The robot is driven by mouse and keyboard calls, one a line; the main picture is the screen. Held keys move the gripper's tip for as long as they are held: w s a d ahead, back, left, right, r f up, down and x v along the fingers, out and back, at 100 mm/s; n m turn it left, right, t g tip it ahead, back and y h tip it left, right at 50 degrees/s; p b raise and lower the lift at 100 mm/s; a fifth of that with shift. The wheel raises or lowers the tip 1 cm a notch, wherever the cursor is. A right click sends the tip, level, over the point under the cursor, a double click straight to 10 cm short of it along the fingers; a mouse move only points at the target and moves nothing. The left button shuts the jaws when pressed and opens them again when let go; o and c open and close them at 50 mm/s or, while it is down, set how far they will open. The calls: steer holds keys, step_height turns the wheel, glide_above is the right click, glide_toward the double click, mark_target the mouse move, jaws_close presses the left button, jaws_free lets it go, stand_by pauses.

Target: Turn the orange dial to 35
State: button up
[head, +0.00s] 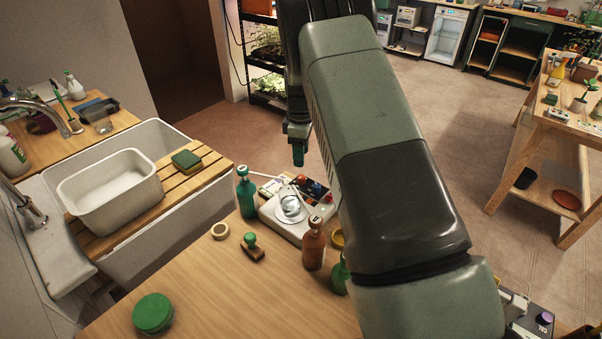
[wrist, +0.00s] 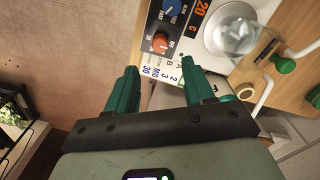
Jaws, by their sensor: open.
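The orange dial (wrist: 160,43) sits on the dark control panel of a pale stirrer-like device, beside a blue dial (wrist: 173,8). An orange display (wrist: 202,10) on the panel reads 20 C. In the head view the device (head: 268,213) stands at the bench's far edge, with the small orange dial (head: 303,181) on its panel. My gripper (wrist: 160,85) is open and empty; the orange dial shows beyond the gap between its fingers, apart from them. In the head view my gripper (head: 298,157) hangs above and beyond the device. The dial's pointer is too small to read.
A glass vessel (head: 290,203) stands on the device's round plate. A teal bottle (head: 246,193) and a brown bottle (head: 314,245) stand close by. A tape ring (head: 220,231) and a green-knobbed stamp (head: 252,247) lie nearer. The bench front is mostly clear around a green lid (head: 153,313).

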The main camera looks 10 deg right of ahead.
mark_target(301, 176)
step_height(301, 176, down, 8)
steer(key=shift+f, duration=0.15)
stand_by(0.3)
jaws_close()
